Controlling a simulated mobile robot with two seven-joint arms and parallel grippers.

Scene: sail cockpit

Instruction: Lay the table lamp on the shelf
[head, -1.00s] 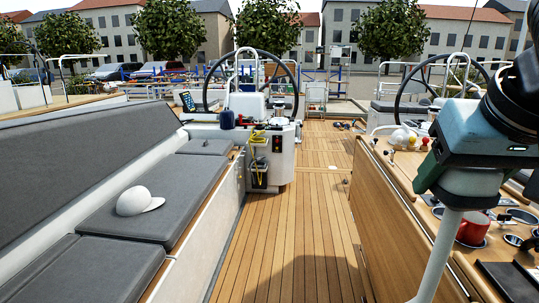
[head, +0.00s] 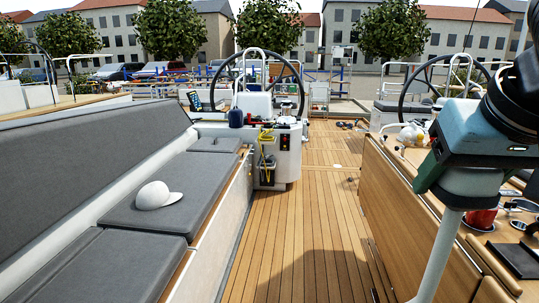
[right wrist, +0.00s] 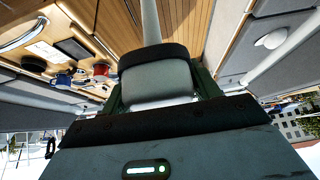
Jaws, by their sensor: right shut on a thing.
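My right gripper (head: 470,178) is at the right of the head view. It is shut on the table lamp, whose pale grey stem (head: 436,250) runs down and slightly left out of the picture. In the right wrist view the lamp's rounded grey part (right wrist: 156,80) sits between the jaws, and its stem (right wrist: 150,22) runs to the top edge. The lamp's far end is out of view. I cannot tell which surface is the shelf. My left gripper is not in view.
A wooden cockpit table (head: 405,200) on the right bears a red mug (head: 481,218) and small items close to the lamp. A cushioned bench (head: 130,225) with a white cap (head: 158,195) is on the left. The plank floor (head: 295,225) between them is clear up to the helm console (head: 280,160).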

